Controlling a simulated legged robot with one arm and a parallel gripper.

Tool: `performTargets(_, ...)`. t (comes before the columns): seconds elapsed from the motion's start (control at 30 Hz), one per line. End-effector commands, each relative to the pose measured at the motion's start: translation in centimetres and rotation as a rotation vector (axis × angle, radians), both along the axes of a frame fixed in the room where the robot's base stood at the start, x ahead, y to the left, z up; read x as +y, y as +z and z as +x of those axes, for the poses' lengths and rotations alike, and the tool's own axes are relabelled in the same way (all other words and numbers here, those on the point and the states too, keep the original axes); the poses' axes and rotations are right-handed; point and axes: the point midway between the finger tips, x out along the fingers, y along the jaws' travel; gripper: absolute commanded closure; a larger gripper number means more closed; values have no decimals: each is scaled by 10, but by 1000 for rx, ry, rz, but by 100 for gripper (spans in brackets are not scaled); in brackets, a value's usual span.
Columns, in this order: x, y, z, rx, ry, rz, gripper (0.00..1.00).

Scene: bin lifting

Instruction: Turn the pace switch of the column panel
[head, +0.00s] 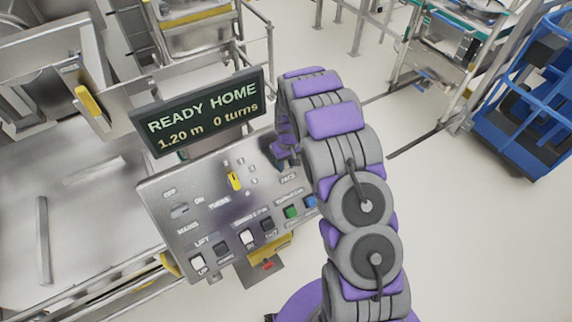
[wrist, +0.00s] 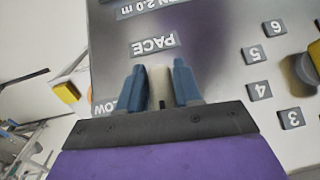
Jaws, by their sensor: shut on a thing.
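The column panel (head: 215,215) is a tilted grey metal plate in the middle of the head view, and it fills much of the wrist view (wrist: 225,60). The pace switch (wrist: 160,90) is a pale lever below the upside-down PACE label in the wrist view. My gripper (wrist: 159,70) is shut on it, one blue-grey finger on each side. In the head view my gripper (head: 286,152) is at the panel's upper right edge, partly behind my arm, and the pace switch is hidden there.
A dark display (head: 200,112) above the panel reads READY HOME, 1.20 m, 0 turns. A yellow turns knob (head: 234,181) sits left of my gripper, with a row of push buttons (head: 248,237) below. A blue cart (head: 515,135) stands at the far right; pale floor lies between.

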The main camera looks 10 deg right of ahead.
Motion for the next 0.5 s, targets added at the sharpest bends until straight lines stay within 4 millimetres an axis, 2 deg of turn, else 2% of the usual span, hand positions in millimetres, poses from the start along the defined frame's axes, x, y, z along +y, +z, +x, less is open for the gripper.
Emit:
performTargets(0.03,1,1,6,-11,-22,24,97)
performTargets(0.5,0,0,7,85,-293,329,97)
